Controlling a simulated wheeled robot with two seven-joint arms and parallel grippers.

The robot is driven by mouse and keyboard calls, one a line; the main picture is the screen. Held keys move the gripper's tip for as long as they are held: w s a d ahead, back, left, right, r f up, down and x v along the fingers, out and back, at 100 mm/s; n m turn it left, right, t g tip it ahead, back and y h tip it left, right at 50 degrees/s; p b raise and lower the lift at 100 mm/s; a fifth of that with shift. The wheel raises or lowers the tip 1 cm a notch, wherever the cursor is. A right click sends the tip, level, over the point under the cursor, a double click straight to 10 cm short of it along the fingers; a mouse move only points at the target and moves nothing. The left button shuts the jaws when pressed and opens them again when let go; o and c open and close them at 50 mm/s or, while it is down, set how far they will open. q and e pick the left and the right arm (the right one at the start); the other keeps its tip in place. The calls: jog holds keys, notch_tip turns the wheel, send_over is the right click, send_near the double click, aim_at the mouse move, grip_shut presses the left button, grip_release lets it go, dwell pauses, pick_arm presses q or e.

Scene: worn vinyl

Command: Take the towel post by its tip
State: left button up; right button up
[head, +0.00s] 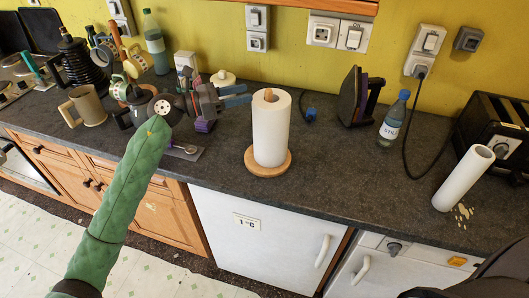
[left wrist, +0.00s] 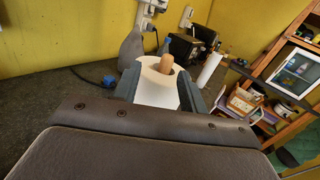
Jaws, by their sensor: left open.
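The towel post stands upright on the counter, with a white paper roll (head: 270,135) around it and a round wooden base (head: 268,168) below. Its wooden tip (head: 268,94) sticks out above the roll. In the left wrist view the tip (left wrist: 166,64) and the roll (left wrist: 155,88) appear between my finger lines, ahead of the gripper. My left gripper (head: 240,95) is open and empty, its blue fingers pointing right at about tip height, just left of the post and apart from it in the head view.
A standing iron (head: 353,98), a water bottle (head: 394,116), a loose white roll (head: 463,178) and a black toaster (head: 492,125) stand to the right. Mugs, a green bottle (head: 155,45) and kettles crowd the left. The counter in front of the iron is clear.

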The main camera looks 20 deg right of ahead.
aim_at(265, 94)
pick_arm(q)
jog(key=shift+s+d+f+m+g+p, duration=0.15)
jog(key=shift+d+m+p, duration=0.1)
jog(key=shift+d, duration=0.2)
jog(key=shift+s+d+f+m+g+p, duration=0.1)
jog(key=shift+s+d+m+g+p, duration=0.15)
jog(key=shift+d, duration=0.25)
jog(key=shift+s+d+f+m+g+p, duration=0.1)
jog(key=shift+d+f+m+p, duration=0.15)
jog(key=shift+d, duration=0.2)
jog(key=d+p, duration=0.1)
jog(key=d, duration=0.1)
jog(key=d+p, duration=0.1)
jog(key=shift+d+r, duration=0.2)
jog(key=shift+d, duration=0.2)
jog(key=shift+d+f, duration=0.15)
jog(key=shift+d, duration=0.5)
pick_arm(e)
notch_tip(265, 94, down, 8)
jog(key=s+d, duration=0.2)
jog(key=d, duration=0.1)
jog(key=shift+s+t, duration=0.4)
pick_arm(q)
jog(key=shift+c, duration=0.2)
grip_shut()
pick_arm(e)
jog(key=shift+w+r, duration=0.1)
jog(key=shift+d, duration=0.1)
